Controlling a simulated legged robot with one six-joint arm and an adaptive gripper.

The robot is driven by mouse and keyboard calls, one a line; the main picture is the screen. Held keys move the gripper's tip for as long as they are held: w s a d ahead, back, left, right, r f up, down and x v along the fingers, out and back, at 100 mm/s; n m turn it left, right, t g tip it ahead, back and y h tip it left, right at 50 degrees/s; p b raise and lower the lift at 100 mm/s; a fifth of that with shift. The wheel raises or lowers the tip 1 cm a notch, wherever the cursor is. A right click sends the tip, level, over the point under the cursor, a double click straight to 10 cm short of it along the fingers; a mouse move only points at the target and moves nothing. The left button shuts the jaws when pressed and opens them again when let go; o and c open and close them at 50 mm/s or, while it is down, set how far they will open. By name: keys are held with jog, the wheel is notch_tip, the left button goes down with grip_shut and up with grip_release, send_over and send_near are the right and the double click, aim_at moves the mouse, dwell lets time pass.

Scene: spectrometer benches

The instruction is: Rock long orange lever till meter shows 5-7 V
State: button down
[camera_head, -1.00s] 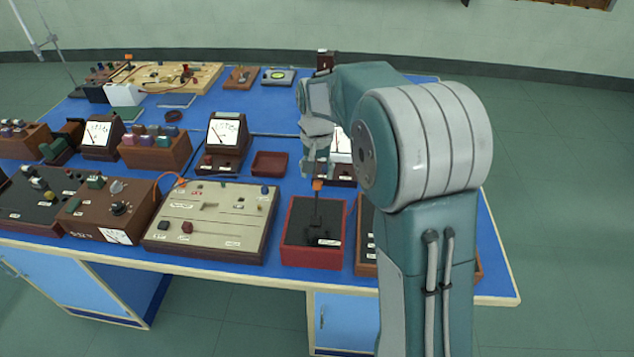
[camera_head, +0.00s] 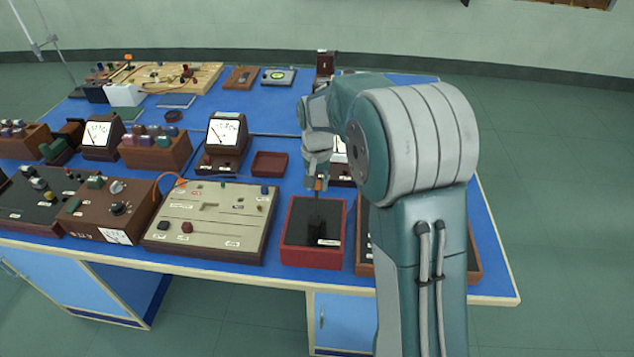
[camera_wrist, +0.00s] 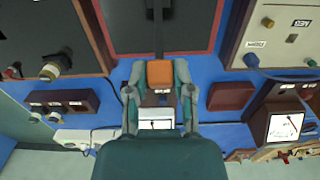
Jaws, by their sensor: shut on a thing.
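The long lever has an orange tip (camera_head: 319,184) on a dark shaft and rises from a red-rimmed box with a black top (camera_head: 313,251) at the bench's front. My gripper (camera_head: 317,181) is shut on the orange tip. In the wrist view the orange tip (camera_wrist: 160,73) lies between the fingers of my gripper (camera_wrist: 160,82), with the shaft running up the picture. A white-faced meter (camera_head: 340,150) stands behind the lever, partly hidden by my arm. Another white-faced meter (camera_head: 225,130) stands to its left. Their readings are too small to tell.
A beige panel with knobs (camera_head: 211,225) stands left of the red box. A wooden-edged box (camera_head: 362,250) is close on the right, partly behind my arm. A small empty brown tray (camera_head: 269,164) lies behind. A blue patch of bench at the right front is clear.

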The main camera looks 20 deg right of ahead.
jog(key=shift+s+a, duration=0.1)
jog(key=shift+s+a+r+t+h, duration=0.15)
jog(key=shift+s+t+h, duration=0.05)
jog(key=shift+s+t, duration=0.2)
jog(key=shift+s+a+r+t+h, duration=0.2)
jog(key=shift+s+t, duration=0.15)
jog(key=shift+t, duration=0.2)
jog(key=shift+s+a+r+t+h, duration=0.1)
jog(key=shift+s+a+t+h, duration=0.1)
jog(key=shift+s+t, duration=0.2)
jog(key=shift+s+a, duration=0.2)
jog(key=shift+s, duration=0.45)
jog(key=shift+s+a, duration=0.2)
jog(key=shift+s, duration=0.4)
jog(key=shift+c, duration=2.4)
grip_release()
jog(key=shift+a, duration=0.1)
jog(key=shift+r, duration=0.15)
jog(key=v, duration=1.1)
jog(key=shift+r, duration=0.35)
